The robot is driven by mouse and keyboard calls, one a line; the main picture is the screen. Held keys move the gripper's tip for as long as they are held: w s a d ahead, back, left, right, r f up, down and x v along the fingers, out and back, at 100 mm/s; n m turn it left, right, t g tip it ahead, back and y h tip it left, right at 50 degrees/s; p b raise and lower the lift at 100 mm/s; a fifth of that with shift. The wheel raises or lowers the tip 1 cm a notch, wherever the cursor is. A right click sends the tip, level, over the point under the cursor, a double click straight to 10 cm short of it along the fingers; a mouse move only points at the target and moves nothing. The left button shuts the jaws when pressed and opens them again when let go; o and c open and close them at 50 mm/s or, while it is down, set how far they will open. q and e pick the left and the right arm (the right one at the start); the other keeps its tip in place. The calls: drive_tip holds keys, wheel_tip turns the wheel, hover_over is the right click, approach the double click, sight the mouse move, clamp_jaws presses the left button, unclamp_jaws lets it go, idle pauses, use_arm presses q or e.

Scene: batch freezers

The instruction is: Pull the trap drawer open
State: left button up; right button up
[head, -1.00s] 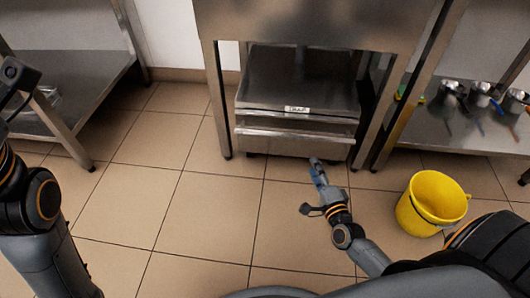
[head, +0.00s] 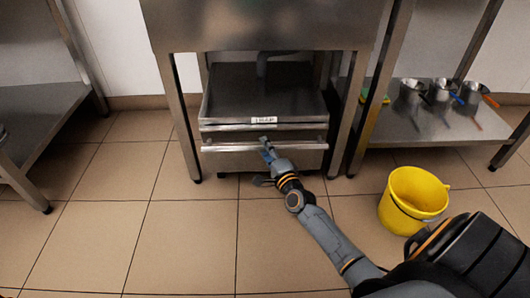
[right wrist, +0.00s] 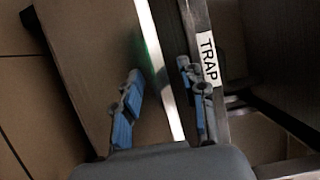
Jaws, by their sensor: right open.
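The trap drawer (head: 295,160) is a steel front low under the freezer, with a long horizontal handle bar (head: 225,148) across it. It looks shut. A white TRAP label (head: 264,120) sits above the bar; the label also shows in the right wrist view (right wrist: 208,60). My right gripper (head: 267,146) is open at the handle, near its middle. In the right wrist view its blue-padded fingers (right wrist: 163,92) lie on either side of the bright handle bar (right wrist: 160,65), with gaps on both sides. My left gripper is out of view.
Steel freezer legs (head: 348,125) flank the drawer. A yellow bucket (head: 415,196) stands on the floor to the right. A low shelf (head: 425,128) with several metal pots is behind it. The tiled floor (head: 190,240) in front is mostly clear.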

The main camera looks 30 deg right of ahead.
drive_tip(key=shift+w+d, duration=0.1)
drive_tip(key=shift+w, duration=0.3)
drive_tip(key=shift+c, duration=0.6)
clamp_jaws()
